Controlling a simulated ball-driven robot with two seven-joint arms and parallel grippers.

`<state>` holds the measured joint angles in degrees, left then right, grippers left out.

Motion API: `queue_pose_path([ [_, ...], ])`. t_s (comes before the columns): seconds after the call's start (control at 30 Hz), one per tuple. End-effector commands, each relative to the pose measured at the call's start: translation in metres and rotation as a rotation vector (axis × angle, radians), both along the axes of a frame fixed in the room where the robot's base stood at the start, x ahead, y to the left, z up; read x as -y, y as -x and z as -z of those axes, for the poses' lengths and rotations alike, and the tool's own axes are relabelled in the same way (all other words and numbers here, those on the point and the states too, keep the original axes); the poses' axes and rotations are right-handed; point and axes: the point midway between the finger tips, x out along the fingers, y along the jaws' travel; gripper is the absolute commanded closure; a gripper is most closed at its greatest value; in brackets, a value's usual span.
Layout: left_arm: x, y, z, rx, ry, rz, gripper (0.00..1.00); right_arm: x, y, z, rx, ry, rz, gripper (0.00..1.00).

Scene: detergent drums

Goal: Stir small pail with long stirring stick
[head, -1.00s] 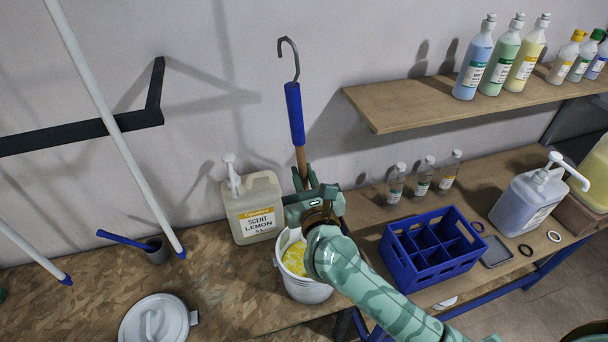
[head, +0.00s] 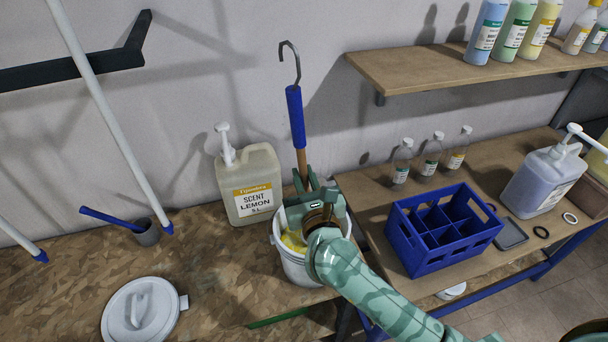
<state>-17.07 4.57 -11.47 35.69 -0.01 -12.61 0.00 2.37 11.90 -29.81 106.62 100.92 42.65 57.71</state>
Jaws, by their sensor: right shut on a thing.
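The small pail (head: 293,268) is white and stands near the front edge of the brown bench, with yellow contents (head: 292,241) showing at its left side. My right gripper (head: 314,204) is over the pail's far rim, shut on the long stirring stick (head: 301,161). The stick is nearly upright, with a brown shaft, a blue grip (head: 295,117) and a metal hook (head: 290,62) on top. Its lower end is hidden behind my gripper and arm, so I cannot see how deep it reaches. My left gripper is not in view.
A scent lemon jug (head: 249,186) stands close behind the pail on the left. A blue divided crate (head: 440,255) stands to the right. The bench between lid and pail is clear.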

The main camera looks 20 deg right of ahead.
Motion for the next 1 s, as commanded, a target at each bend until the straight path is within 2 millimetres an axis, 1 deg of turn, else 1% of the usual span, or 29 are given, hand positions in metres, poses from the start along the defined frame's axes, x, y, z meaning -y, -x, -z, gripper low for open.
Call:
queue_pose_path([
  [0.03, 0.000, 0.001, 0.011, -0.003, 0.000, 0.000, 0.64, 0.000, 0.000, 0.011, 0.000, 0.001, 0.000, 1.00],
  [0.7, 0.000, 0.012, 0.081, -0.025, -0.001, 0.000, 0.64, 0.000, 0.000, 0.091, -0.002, 0.001, -0.001, 1.00],
  [0.9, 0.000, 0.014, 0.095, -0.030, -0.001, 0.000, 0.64, 0.000, 0.000, 0.107, -0.001, 0.000, 0.000, 1.00],
  [1.0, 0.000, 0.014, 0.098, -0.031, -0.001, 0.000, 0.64, 0.000, 0.000, 0.111, -0.001, 0.000, 0.000, 1.00],
])
